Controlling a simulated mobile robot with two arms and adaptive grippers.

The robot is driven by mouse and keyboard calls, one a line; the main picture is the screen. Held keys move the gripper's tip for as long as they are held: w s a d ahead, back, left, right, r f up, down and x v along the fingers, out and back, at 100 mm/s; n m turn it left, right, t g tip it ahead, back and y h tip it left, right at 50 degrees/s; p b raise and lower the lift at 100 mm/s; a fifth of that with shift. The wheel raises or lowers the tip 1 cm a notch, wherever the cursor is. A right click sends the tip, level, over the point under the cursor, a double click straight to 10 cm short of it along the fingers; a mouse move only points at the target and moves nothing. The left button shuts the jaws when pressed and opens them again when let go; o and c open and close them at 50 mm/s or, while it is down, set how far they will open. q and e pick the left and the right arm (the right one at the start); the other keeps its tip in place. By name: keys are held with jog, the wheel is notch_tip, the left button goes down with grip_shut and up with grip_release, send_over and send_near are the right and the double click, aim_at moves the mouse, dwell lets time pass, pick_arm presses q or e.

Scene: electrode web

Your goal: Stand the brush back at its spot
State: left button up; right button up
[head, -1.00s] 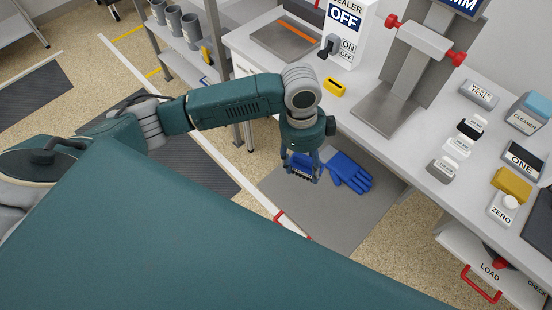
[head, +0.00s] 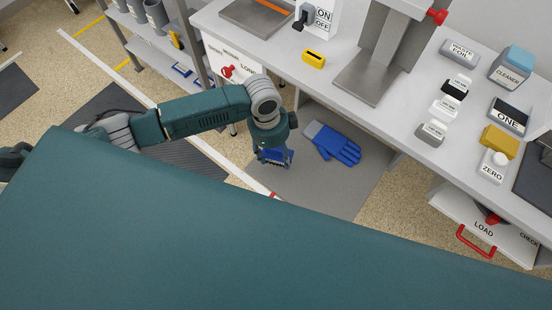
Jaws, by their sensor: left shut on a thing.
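My left gripper (head: 273,163) points down and is shut on a blue brush (head: 277,155) with a dark bristle edge. The brush is partly covered by the fingers. In the head view, it hangs in front of the bench, over the grey floor mat. My right gripper is not in view. I cannot tell which place is the brush's spot.
A blue glove (head: 338,146) lies on the grey mat (head: 330,185), right of my left gripper. The white bench (head: 335,82) holds a yellow slotted block (head: 314,58), a metal stand (head: 372,78), small labelled blocks and a cleaner box (head: 510,68). A shelf with grey cups (head: 157,15) stands at upper left.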

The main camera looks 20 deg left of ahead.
aim_at(275, 156)
pick_arm(q)
jog(key=shift+f, duration=0.4)
notch_tip(275, 156, down, 3)
jog(key=shift+f, duration=0.55)
jog(key=o, duration=1)
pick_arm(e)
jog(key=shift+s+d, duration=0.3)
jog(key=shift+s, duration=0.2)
